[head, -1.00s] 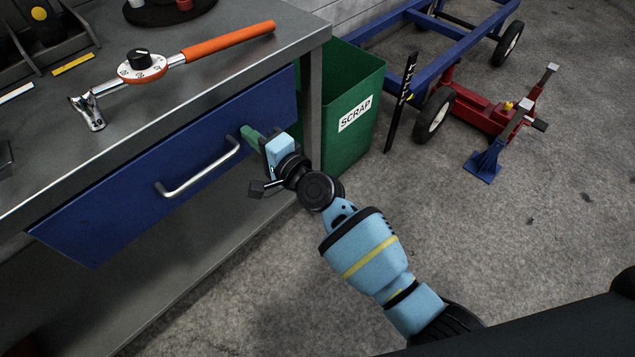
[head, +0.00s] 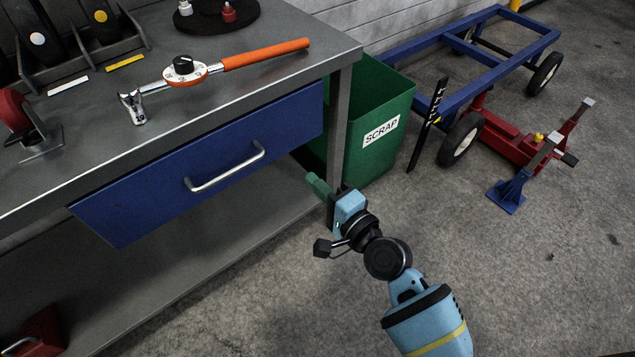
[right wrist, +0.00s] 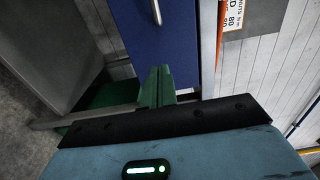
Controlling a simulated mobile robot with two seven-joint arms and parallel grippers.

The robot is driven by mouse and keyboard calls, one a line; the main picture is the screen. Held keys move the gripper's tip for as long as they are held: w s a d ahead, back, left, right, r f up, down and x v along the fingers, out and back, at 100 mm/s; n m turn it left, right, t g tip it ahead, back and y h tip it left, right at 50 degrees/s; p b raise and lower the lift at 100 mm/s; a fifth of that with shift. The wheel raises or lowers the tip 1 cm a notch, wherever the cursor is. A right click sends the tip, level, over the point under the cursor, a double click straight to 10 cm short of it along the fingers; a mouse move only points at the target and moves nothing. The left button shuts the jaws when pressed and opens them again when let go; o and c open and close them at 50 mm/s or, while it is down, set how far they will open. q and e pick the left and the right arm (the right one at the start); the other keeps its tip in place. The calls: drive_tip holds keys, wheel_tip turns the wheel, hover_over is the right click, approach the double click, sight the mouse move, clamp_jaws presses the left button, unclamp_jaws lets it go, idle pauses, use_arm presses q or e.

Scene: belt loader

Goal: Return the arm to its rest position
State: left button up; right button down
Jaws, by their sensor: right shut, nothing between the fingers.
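My right gripper (head: 318,185) has green fingers and is at the end of my light-blue arm. It is in the air in front of the bench, just below the right end of the blue drawer (head: 215,160) in the head view. Its fingers are together and hold nothing. The right wrist view shows the shut fingers (right wrist: 158,85) in front of the blue drawer front (right wrist: 165,35), with no contact visible. The drawer looks shut and has a silver handle (head: 225,170). My left gripper is not in view.
A green scrap bin (head: 390,105) stands close behind my right gripper, beside the bench leg (head: 337,120). An orange-handled torque wrench (head: 215,68) lies on the bench top. A blue wheeled frame (head: 470,50) and a red jack (head: 510,145) stand farther right.

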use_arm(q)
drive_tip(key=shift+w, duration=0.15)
use_arm(e)
drive_tip(key=shift+s+f, duration=0.1)
